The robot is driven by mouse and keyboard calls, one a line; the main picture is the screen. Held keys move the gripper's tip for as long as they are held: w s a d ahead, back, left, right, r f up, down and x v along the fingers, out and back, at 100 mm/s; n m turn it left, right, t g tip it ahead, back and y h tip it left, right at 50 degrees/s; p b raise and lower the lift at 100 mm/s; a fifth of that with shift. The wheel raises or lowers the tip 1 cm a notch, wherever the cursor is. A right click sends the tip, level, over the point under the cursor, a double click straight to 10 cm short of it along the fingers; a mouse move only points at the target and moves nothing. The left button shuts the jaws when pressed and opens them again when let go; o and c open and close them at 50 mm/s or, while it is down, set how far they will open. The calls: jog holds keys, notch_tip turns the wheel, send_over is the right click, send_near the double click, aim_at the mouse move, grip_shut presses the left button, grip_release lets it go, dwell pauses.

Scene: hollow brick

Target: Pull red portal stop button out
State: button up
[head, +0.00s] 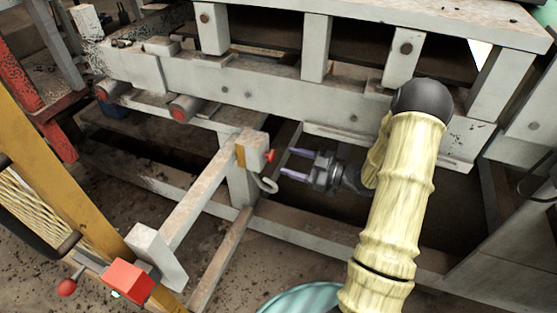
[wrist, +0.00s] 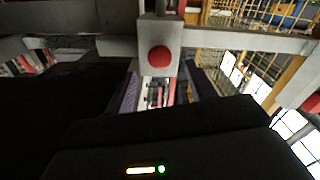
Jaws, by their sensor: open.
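The red stop button (head: 270,156) sticks out of the right side of a small pale box with a yellow edge, on top of a short wooden post (head: 238,175). In the wrist view the button (wrist: 159,57) is a round red disc on a pale block, near the top centre. My gripper (head: 288,162) is open and empty, with its two purple fingers pointing left at the button. The fingertips look a short gap from it and touch nothing that I can see. In the wrist view the fingers (wrist: 162,84) show on either side, below the button.
A grey hook (head: 265,185) hangs just below the button. A heavy pale workbench frame (head: 240,85) stands behind and above. A yellow frame (head: 45,170) stands at left.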

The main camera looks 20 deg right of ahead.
aim_at(274, 157)
jog(key=b+x, duration=0.1)
jog(key=x, duration=0.4)
jog(key=shift+a, duration=0.15)
grip_shut()
jog(key=shift+s+d+r+p, duration=0.1)
jog(key=shift+s+d+p, duration=0.1)
jog(key=shift+d+p, duration=0.3)
jog(key=shift+f, duration=0.2)
grip_release()
jog(key=shift+s+d+r, duration=0.1)
